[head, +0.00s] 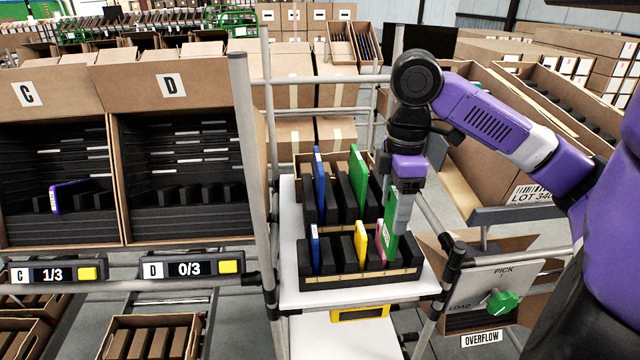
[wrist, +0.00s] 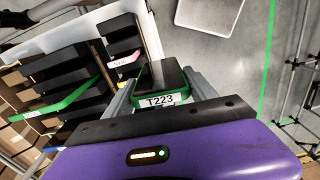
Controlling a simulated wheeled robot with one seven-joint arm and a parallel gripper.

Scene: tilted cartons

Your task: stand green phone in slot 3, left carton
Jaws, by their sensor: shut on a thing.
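My gripper (head: 398,212) is shut on a green phone (head: 391,228) at the right end of the black slotted rack (head: 350,280). I cannot tell whether its lower end is still in the rack. In the wrist view this green phone (wrist: 165,78), labelled T223, sits between the two fingers (wrist: 160,92). The left carton (head: 55,130), marked C, is open and tilted, with black dividers inside. A purple phone (head: 68,197) leans in its left part. The other slots I can see in it look empty. Its slot numbers cannot be read.
The carton marked D (head: 182,130) stands right of C and holds no phone. Displays read C 1/3 (head: 52,274) and D 0/3 (head: 188,270). The rack also holds blue, yellow, pink and another green phone (head: 358,178). A grey post (head: 252,170) stands between D and the rack.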

